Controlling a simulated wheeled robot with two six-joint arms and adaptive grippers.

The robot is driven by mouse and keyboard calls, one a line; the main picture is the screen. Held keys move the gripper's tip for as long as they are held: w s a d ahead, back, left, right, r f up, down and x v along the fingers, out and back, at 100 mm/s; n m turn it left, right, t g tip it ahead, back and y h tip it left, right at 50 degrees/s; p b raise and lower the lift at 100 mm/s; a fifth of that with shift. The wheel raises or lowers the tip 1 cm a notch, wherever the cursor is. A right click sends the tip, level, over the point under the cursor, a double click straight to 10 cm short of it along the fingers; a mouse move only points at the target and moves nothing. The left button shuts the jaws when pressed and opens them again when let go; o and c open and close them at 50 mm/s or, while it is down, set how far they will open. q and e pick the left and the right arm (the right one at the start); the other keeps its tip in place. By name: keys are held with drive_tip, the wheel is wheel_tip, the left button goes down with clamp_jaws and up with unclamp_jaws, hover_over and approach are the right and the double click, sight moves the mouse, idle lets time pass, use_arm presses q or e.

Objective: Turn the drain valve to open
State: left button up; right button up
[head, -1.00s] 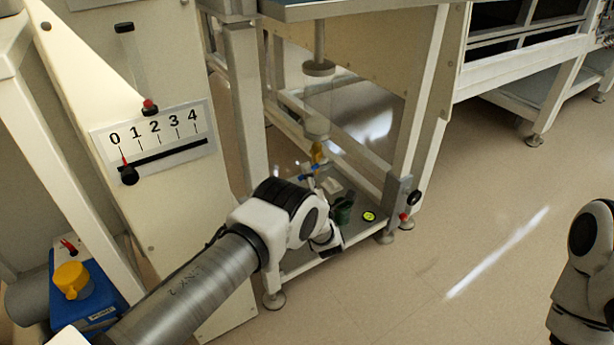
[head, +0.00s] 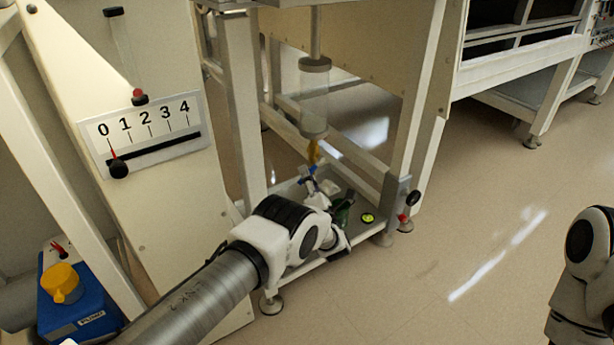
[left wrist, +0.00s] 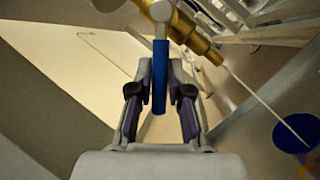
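The drain valve (head: 313,152) is a brass body under a clear cylinder (head: 314,98). In the left wrist view the brass valve (left wrist: 190,30) runs across the top, and its blue lever (left wrist: 160,75) points down toward my gripper. My left gripper (left wrist: 161,82) has one finger on each side of the lever, with a narrow gap showing on both sides. In the head view my left gripper (head: 318,190) is just below the valve, partly hidden by my wrist. My right gripper is out of view; only part of that arm shows at the right edge.
A low tray (head: 300,262) under the valve holds a dark green container (head: 343,212) and a yellow-green round item (head: 367,217). Frame legs (head: 243,110) stand on both sides. A 0–4 scale panel (head: 145,133) and a blue pump (head: 75,300) are at left.

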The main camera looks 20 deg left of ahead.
use_arm(q)
drive_tip(key=shift+o, duration=0.8)
drive_tip(key=v, duration=1.2)
drive_tip(key=shift+c, duration=0.2)
